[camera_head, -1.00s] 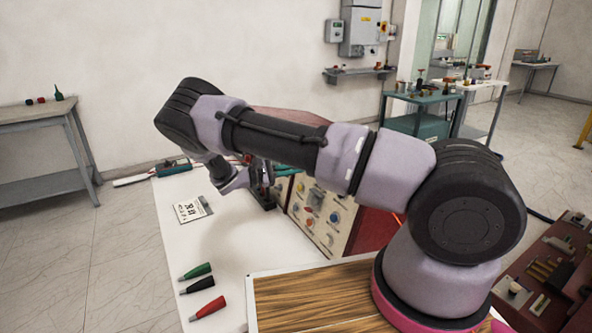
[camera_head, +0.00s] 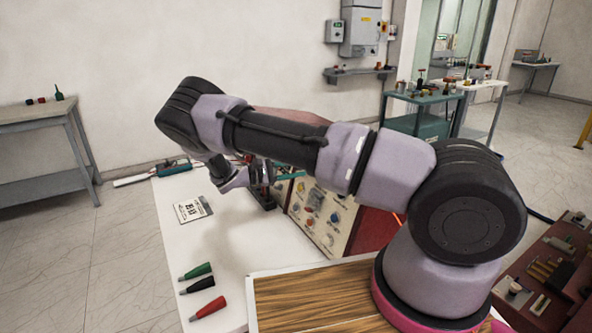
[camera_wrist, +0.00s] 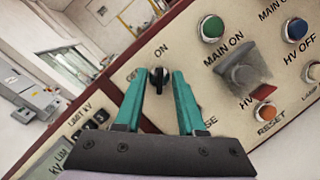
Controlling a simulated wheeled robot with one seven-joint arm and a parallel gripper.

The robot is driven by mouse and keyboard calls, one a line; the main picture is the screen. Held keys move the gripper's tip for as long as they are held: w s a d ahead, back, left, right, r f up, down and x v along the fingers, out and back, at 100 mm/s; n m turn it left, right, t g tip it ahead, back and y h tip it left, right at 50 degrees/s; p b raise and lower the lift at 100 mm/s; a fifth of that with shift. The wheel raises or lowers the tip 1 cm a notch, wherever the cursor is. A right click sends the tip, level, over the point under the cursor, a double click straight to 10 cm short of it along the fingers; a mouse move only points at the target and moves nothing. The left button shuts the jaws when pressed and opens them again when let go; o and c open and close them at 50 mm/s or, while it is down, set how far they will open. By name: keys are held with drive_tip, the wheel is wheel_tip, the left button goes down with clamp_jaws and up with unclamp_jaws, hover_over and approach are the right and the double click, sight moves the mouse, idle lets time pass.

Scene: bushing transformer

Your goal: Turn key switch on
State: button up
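Green, black and red plugs (camera_head: 207,308) and a printed card (camera_head: 193,209) lie on the table.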

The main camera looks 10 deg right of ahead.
drive_tip(key=a, duration=1)
drive_tip(key=shift+s+a, duration=0.35)
drive_tip(key=shift+s, duration=0.1)
